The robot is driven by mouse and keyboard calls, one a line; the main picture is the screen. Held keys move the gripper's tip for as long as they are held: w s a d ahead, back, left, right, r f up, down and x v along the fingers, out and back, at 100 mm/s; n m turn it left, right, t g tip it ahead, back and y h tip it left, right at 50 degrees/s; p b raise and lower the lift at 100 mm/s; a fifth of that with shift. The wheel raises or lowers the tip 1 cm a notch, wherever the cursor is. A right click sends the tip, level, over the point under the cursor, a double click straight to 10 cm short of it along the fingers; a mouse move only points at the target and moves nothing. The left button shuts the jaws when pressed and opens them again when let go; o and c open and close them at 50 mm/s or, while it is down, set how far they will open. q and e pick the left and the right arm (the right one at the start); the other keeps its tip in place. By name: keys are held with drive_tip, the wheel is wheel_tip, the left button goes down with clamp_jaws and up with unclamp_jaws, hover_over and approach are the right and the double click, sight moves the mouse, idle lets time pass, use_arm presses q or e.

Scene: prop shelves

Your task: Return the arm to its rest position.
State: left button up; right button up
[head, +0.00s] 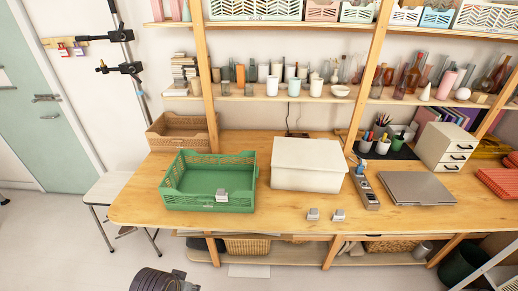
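Neither of my grippers shows in the head view, so I cannot see whether they are open or shut. Only a dark ribbed part, which I take to be mine, shows at the bottom edge left of centre. The wooden table (270,222) is in front of me, with no gripper over it or touching anything on it. A green crate (176,199) stands on its left part, with a small grey-white item (221,196) at its front wall. Two more small grey items, a left one (313,214) and a right one (338,215), lie near the front edge.
A pale closed box (305,180) stands mid-table. To its right are a power strip (366,191), a grey laptop (417,188) and a drawer unit (443,147). A brown crate (180,133) stands behind the green one. A stool (108,187) stands left. Floor before the table looks clear.

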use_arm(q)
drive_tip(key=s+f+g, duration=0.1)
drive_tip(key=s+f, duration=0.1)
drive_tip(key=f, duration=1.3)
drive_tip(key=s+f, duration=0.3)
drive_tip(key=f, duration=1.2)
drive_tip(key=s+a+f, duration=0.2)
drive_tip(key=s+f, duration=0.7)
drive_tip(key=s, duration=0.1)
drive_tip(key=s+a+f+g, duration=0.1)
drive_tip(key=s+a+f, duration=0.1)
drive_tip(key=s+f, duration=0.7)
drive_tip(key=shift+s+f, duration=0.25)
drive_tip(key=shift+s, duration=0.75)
